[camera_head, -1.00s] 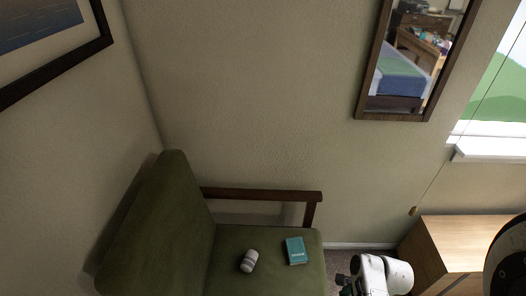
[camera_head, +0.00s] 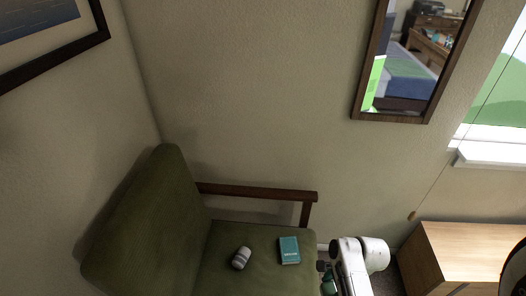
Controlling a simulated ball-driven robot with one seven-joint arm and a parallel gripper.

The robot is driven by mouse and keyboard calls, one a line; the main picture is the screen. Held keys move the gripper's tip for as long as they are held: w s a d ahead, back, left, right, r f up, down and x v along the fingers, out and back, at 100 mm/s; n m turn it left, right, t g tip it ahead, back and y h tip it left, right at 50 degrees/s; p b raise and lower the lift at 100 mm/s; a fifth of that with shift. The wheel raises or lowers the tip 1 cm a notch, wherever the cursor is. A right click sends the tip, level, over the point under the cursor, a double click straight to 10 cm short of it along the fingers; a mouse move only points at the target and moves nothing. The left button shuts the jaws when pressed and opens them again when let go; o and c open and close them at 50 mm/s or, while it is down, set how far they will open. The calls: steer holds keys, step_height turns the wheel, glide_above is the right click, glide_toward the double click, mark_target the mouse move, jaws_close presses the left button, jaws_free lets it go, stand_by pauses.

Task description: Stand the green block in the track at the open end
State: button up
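Neither the green block nor the track shows in this view. White links of my arm reach up at the bottom edge, right of the armchair. A small dark part beside them, at the chair seat's right edge, seems to be my gripper (camera_head: 326,279). It is too small and cut off to tell whether it is open or shut, or whether it holds anything.
A green armchair (camera_head: 150,215) with a wooden armrest (camera_head: 258,191) stands at the lower left. On its seat lie a grey-and-white rounded object (camera_head: 242,258) and a teal book (camera_head: 289,250). A wooden cabinet (camera_head: 465,250) stands at right. A mirror (camera_head: 412,60) hangs above.

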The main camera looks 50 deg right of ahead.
steer(key=w+a+r+n+g+b, duration=0.15)
steer(key=w+n, duration=0.25)
steer(key=w, duration=0.4)
steer(key=w+a+r+n+y, duration=0.1)
steer(key=w+a+r+n, duration=0.2)
steer(key=w, duration=0.5)
steer(key=w+a+r+n+g+b, duration=0.1)
steer(key=w+a+r+n, duration=0.1)
steer(key=w+n, duration=0.35)
steer(key=w+a+r+n+g+h+b, duration=0.3)
steer(key=w+a+n, duration=0.6)
steer(key=a+n, duration=0.5)
steer(key=shift+w+r+n, duration=0.15)
steer(key=shift+r+n, duration=0.2)
steer(key=shift+r, duration=0.05)
steer(key=shift+a, duration=0.1)
steer(key=s+f, duration=0.4)
steer(key=f, duration=0.1)
steer(key=w+r, duration=0.4)
steer(key=r, duration=0.1)
